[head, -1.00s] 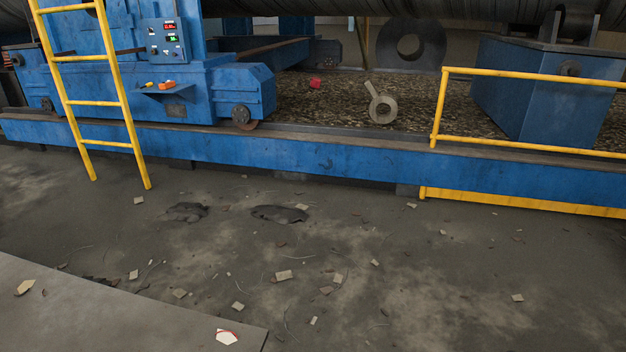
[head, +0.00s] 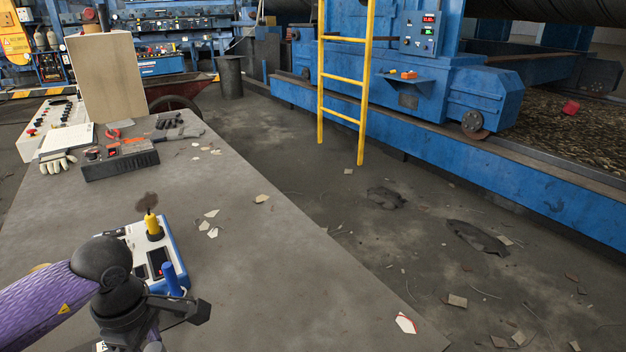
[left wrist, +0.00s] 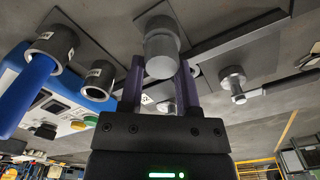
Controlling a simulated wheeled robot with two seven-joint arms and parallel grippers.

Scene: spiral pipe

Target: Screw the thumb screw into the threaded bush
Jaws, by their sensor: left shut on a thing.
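In the left wrist view, my left gripper (left wrist: 162,72) has its purple fingers on either side of a light grey ribbed cylinder, apparently the thumb screw head (left wrist: 161,56). My left gripper is shut on it. A wider dark grey round part, apparently the threaded bush (left wrist: 155,22), lies right behind it on a grey plate. The head covers most of the joint, so I cannot tell how deep the screw sits. In the head view, my left arm reaches in at the bottom left and the fingertips are hidden. My right gripper is not in view.
A blue-and-white box (head: 183,268) stands on the grey table (head: 260,270). A black box (head: 122,160) lies farther back.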

